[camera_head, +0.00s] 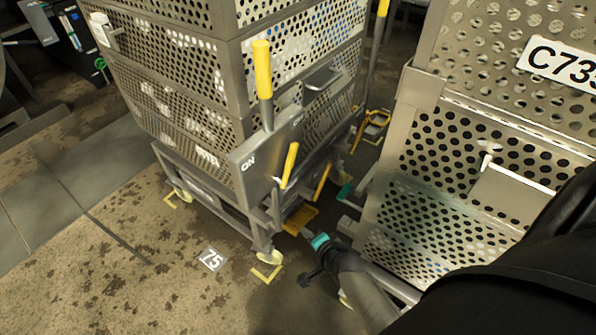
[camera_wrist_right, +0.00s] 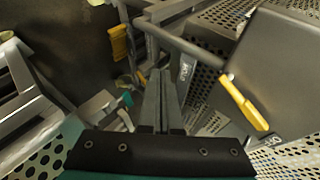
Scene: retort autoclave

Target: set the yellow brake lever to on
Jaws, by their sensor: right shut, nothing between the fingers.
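The yellow brake lever (camera_head: 289,165) stands tilted in front of a grey plate (camera_head: 266,150) on the corner of the stacked cart. The word ON is printed at the plate's left side; the marking at its right side is too small to read. In the right wrist view the yellow lever (camera_wrist_right: 245,103) lies right of my fingers, beside the grey plate (camera_wrist_right: 280,65). My right gripper (camera_head: 306,234) is below and slightly right of the lever in the head view, apart from it. Its fingers (camera_wrist_right: 160,100) are shut and empty. My left gripper is out of view.
A tall yellow-topped handle (camera_head: 262,70) rises above the plate. An orange pedal (camera_head: 300,218) is close to my right gripper. A perforated cage (camera_head: 440,150) labelled C73 stands close on the right. The floor (camera_head: 110,225) at the left front is open.

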